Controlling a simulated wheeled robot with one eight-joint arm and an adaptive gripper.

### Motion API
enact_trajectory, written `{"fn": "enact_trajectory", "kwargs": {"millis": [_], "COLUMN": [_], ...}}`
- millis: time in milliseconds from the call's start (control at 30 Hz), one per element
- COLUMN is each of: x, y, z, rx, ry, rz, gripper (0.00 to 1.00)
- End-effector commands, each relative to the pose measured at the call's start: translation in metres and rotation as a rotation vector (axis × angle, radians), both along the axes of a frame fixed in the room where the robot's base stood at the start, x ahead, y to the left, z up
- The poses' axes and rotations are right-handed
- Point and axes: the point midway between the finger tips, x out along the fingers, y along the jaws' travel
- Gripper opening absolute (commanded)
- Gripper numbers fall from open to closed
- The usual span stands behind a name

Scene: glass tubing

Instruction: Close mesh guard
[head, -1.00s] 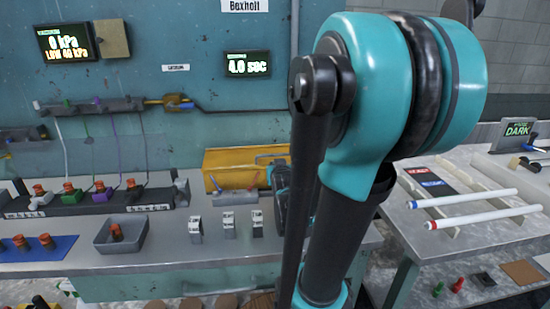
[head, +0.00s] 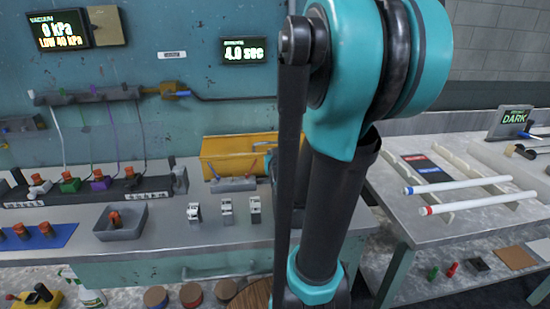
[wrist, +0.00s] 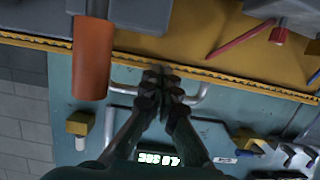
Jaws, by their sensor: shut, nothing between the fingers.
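A yellow panel or box (head: 225,152) stands at the back of the bench, partly hidden by my arm; I take it to be the mesh guard, but cannot make out any mesh. In the wrist view a yellow strip with a dark edge (wrist: 240,80) crosses the picture, with a yellow surface (wrist: 215,35) beyond it. My gripper (wrist: 160,75) is shut and empty, its fingertips together at or very near this strip. I cannot tell whether they touch it. In the head view my gripper is hidden behind my arm.
An orange cylinder (wrist: 92,58) shows beside my gripper in the wrist view. The bench holds a grey tray (head: 103,235), small white-topped switches (head: 227,208) and a blue mat (head: 62,240). A side table (head: 455,235) with glass tubes (head: 470,183) stands right.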

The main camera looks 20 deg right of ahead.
Motion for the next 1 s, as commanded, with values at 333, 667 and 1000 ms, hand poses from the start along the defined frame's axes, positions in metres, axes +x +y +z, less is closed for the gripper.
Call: {"fn": "enact_trajectory", "kwargs": {"millis": [333, 667, 1000], "x": [-0.033, -0.054, -0.075], "y": [0.006, 0.01, 0.015], "z": [-0.003, 0.007, 0.015], "rx": [0.007, 0.004, 0.002], "ry": [0.03, 0.02, 0.011], "rz": [-0.001, -0.001, -0.001], "gripper": [0.0, 0.0, 0.0]}}
